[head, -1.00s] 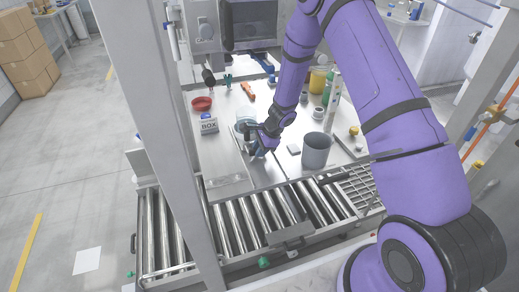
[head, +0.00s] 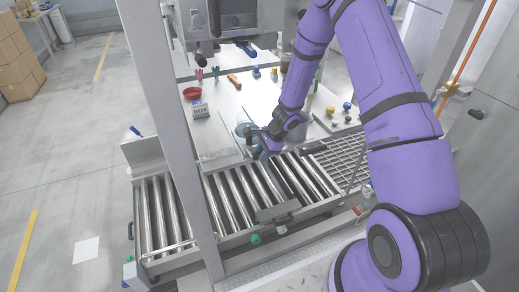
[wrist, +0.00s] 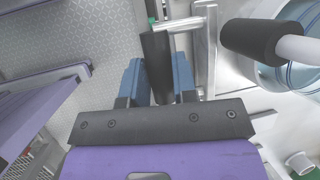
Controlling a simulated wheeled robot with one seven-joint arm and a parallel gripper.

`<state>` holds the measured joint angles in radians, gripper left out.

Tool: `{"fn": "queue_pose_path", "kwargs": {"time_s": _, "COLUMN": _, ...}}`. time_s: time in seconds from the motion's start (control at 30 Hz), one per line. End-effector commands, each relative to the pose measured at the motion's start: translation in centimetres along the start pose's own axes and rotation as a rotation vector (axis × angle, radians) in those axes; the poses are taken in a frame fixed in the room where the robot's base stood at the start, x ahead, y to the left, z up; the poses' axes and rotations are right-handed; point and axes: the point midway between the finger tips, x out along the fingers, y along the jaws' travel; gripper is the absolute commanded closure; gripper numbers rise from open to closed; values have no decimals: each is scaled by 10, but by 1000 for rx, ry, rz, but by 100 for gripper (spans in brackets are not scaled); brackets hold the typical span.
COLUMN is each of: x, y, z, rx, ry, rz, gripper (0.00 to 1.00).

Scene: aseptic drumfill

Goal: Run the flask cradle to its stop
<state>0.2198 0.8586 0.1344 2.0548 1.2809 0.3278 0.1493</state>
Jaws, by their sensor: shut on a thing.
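My gripper (wrist: 158,85) shows in the wrist view with its two blue fingers on either side of a dark cylindrical handle (wrist: 157,60); it is shut on that handle. The handle has a green end and joins a metal bracket (wrist: 205,45), which seems to belong to the flask cradle. A clear glass vessel with a blue ring (wrist: 300,75), likely the flask, is at the right, partly behind another black grip (wrist: 262,40). In the head view my gripper (head: 264,146) is at the table's front edge, beside the glass vessel (head: 243,128). The cradle's stop cannot be made out.
A roller conveyor (head: 230,200) runs along the table's front, with a metal grating (head: 340,155) at its right. A red bowl (head: 192,93) and a box marked BOX (head: 200,109) stand on the table's left. A metal post (head: 172,130) rises in front.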

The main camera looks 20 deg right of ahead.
Motion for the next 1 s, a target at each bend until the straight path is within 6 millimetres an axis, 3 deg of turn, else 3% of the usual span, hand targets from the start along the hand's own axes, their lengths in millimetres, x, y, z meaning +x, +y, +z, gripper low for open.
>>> {"fn": "queue_pose_path", "kwargs": {"time_s": 0.3, "x": -5, "y": 24, "z": 2, "rx": 2, "ry": -2, "rz": 0, "gripper": 100}}
{"fn": "queue_pose_path", "kwargs": {"time_s": 0.73, "x": -5, "y": 27, "z": 3, "rx": 0, "ry": -1, "rz": 0, "gripper": 100}}
{"fn": "queue_pose_path", "kwargs": {"time_s": 0.77, "x": -5, "y": 27, "z": 3, "rx": 0, "ry": -1, "rz": 0, "gripper": 72}}
{"fn": "queue_pose_path", "kwargs": {"time_s": 0.87, "x": -5, "y": 27, "z": 2, "rx": 0, "ry": -1, "rz": 0, "gripper": 49}}
{"fn": "queue_pose_path", "kwargs": {"time_s": 1.0, "x": -5, "y": 27, "z": 2, "rx": 0, "ry": -1, "rz": 0, "gripper": 48}}
